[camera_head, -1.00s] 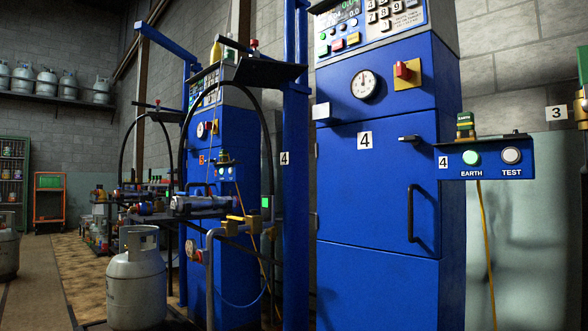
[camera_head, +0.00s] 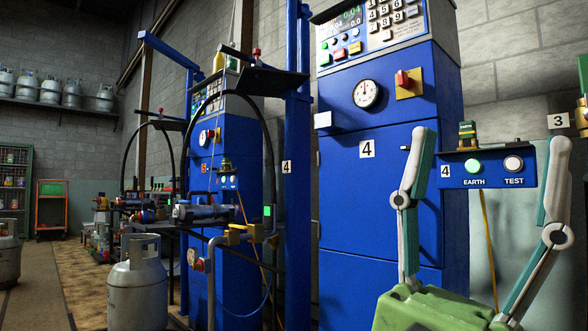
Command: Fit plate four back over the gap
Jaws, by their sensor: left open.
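A tall blue scale cabinet (camera_head: 345,215) stands at centre right with a white number 4 label (camera_head: 367,149) on its front. A second 4 label (camera_head: 287,167) is on the blue post, and a third (camera_head: 445,170) is on the blue EARTH/TEST panel (camera_head: 493,167). Which of these is plate four I cannot tell, and I see no clear gap. My left gripper (camera_head: 489,140) points up at the lower right, fingers spread wide and empty. My right gripper is not in view.
A grey gas cylinder (camera_head: 138,285) stands at the lower left by a blue filling station (camera_head: 212,200) with black hoses. A yellow cable (camera_head: 487,235) hangs below the panel. A number 3 label (camera_head: 557,121) is at the right. The floor at far left is partly open.

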